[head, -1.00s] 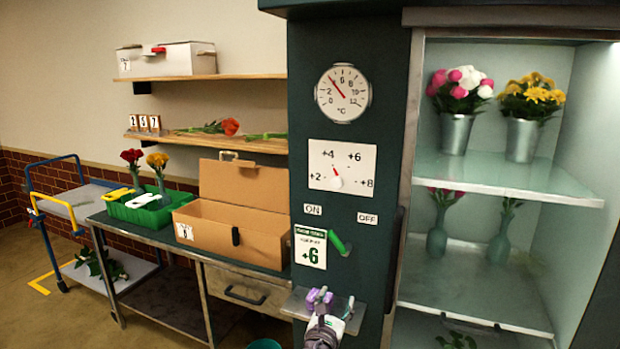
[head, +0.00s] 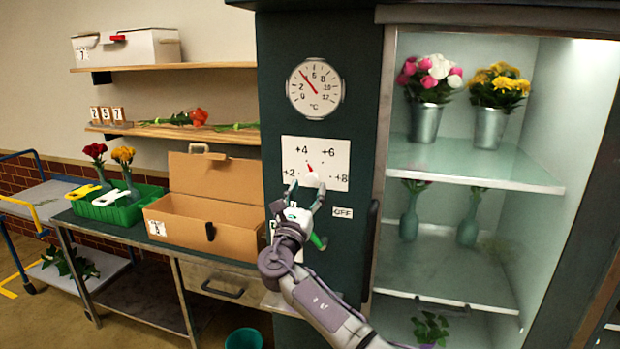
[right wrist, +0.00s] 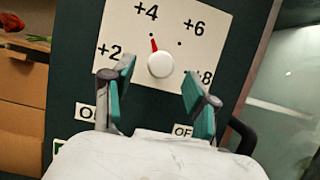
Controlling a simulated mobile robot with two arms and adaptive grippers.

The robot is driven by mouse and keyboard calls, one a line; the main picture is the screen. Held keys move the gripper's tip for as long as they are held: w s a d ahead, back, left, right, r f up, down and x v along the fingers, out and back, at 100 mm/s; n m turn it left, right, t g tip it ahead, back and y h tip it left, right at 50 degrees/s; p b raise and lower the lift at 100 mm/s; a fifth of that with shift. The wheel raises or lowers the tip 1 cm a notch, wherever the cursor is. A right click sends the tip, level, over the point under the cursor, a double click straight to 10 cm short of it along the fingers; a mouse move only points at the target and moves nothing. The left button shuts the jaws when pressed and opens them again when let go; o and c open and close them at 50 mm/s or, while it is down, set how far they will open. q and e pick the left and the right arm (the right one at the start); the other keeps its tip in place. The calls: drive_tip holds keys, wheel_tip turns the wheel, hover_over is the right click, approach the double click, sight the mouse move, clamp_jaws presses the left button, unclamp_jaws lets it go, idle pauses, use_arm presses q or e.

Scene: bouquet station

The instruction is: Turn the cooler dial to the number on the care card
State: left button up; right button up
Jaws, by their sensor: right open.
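The cooler dial is a round white knob (right wrist: 160,64) with a red pointer, on a white plate (head: 330,150) marked +2, +4, +6 and +8. The pointer aims up and slightly left, nearest +4. My right gripper (right wrist: 159,72) is open, its two teal-padded fingers on either side of the knob in the right wrist view, with visible gaps. In the head view the right gripper (head: 306,189) is in front of the plate's lower part. The care card (head: 271,229) is mostly hidden behind it; an earlier frame shows +6 on it. My left gripper is not in view.
A green lever (head: 318,242) sticks out just below my right gripper. The OFF label (head: 342,213) is to its right. A round thermometer (head: 315,88) hangs above the plate. The lit cooler shelves (head: 450,160) with vases are on the right; a cardboard box (head: 205,225) stands left.

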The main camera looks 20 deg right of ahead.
sight(313, 178)
drive_tip(key=shift+x, duration=1.4)
drive_tip(key=shift+c, duration=0.2)
drive_tip(key=shift+f, duration=0.1)
clamp_jaws()
